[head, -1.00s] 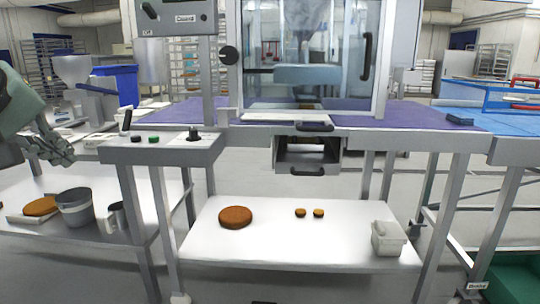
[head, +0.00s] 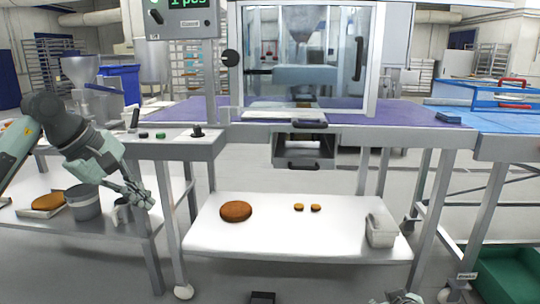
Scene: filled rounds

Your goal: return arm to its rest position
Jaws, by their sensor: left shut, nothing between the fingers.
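My left arm comes in from the left. Its gripper (head: 145,204) is shut and empty. In the picture it overlaps the right end of the lower left table, by a small grey jug (head: 121,212); I cannot tell whether they touch.
A grey pot (head: 83,203) and a brown round on a tray (head: 46,203) stand on the left table. Above is a glass-fronted machine (head: 305,60).

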